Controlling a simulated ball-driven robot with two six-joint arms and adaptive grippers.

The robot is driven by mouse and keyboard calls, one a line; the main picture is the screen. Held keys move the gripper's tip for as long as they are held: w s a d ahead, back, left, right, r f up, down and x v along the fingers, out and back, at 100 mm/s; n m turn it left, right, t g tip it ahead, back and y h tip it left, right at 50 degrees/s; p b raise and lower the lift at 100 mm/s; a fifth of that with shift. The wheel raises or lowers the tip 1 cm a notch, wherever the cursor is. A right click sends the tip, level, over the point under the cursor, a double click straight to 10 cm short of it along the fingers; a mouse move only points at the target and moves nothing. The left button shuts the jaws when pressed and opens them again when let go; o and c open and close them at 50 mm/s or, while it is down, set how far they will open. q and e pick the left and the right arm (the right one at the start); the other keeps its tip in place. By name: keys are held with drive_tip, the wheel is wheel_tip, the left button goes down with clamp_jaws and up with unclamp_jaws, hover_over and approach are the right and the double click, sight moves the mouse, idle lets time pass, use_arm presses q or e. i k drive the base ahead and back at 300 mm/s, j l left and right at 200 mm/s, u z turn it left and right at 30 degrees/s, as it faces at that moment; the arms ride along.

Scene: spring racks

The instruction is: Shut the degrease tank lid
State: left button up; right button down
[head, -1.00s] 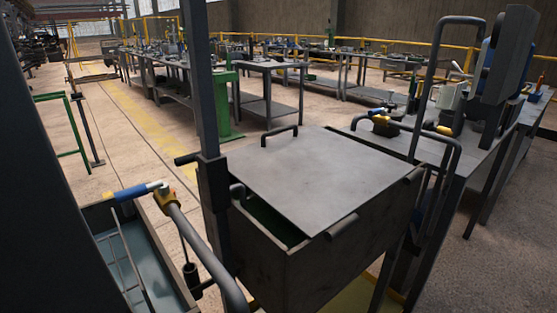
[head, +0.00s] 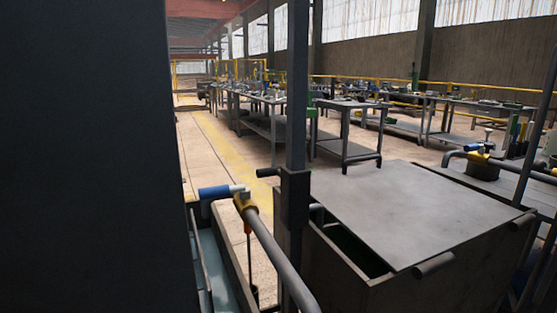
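A dark metal tank (head: 330,268) stands at the lower right, with a flat grey lid (head: 425,205) on top. I see no label, so I cannot tell if it is the degrease tank. The lid leaves a dark gap (head: 352,246) along the tank's left side, where the inside shows. I cannot tell whether the lid is tilted or only set off from the rim. A short round bar (head: 434,265) sits at the lid's near right edge. I make out neither of my grippers in the head view.
A dark panel fills the left. A post (head: 296,120) rises beside the tank. A bent grey pipe (head: 275,250) with a yellow joint and blue end (head: 214,192) stands over an open trough (head: 235,270). Benches (head: 350,130) stand behind; the floor between (head: 225,160) is clear.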

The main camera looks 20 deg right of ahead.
sight(408, 215)
drive_tip(key=l+u, duration=0.3)
drive_tip(key=k+l+u, duration=0.35)
drive_tip(key=l+u, duration=0.2)
drive_tip(key=k+l+u, duration=0.15)
drive_tip(key=l+u, duration=0.15)
drive_tip(key=l, duration=0.1)
